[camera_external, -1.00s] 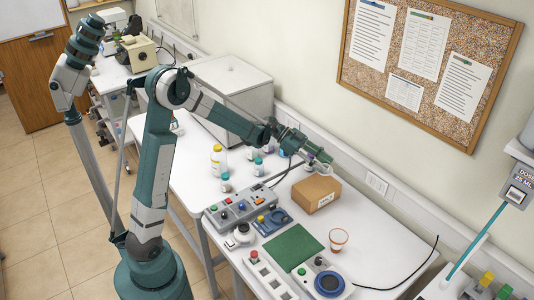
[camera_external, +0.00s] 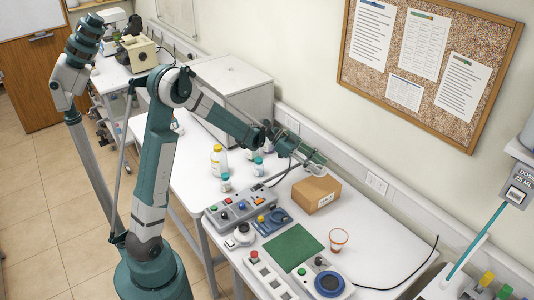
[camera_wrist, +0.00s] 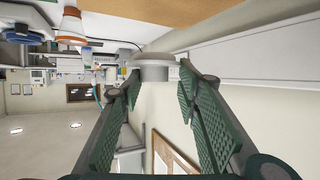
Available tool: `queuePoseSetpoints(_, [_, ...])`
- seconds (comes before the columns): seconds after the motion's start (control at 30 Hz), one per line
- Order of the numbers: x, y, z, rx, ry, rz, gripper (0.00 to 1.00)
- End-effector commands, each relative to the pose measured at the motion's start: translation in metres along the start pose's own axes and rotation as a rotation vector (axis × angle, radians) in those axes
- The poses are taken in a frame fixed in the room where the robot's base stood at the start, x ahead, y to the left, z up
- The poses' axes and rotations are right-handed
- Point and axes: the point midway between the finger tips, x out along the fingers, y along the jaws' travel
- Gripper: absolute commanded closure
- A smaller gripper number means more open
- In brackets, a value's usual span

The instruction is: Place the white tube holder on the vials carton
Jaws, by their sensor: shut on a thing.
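The vials carton (camera_external: 316,195) is a closed brown box on the white table below my gripper (camera_external: 318,161). In the wrist view my gripper (camera_wrist: 155,75) is shut on the white tube holder (camera_wrist: 153,66), a pale grey-white round piece at the fingertips. The carton's brown side (camera_wrist: 180,9) fills the top of that view, close beyond the holder. I cannot tell whether the holder touches the carton.
The wall trunking (camera_external: 345,164) runs close behind the carton. A control box (camera_external: 240,209), a green mat (camera_external: 293,247) and an orange-and-white cup (camera_external: 338,240) stand in front and to the right. Bottles (camera_external: 218,161) stand to the left. The table right of the cup is mostly clear.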

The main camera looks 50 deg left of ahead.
Motion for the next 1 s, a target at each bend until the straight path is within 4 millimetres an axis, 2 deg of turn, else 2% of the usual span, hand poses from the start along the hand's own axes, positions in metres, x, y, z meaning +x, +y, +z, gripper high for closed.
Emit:
queuePoseSetpoints(0.2, [0.011,-0.001,0.026,0.0,0.0,0.0,0.79])
queuePoseSetpoints(0.67, [0.013,0.0,0.031,0.0,0.0,0.0,0.79])
queuePoseSetpoints(1.0, [0.025,0.0,0.059,0.0,0.0,0.0,0.79])
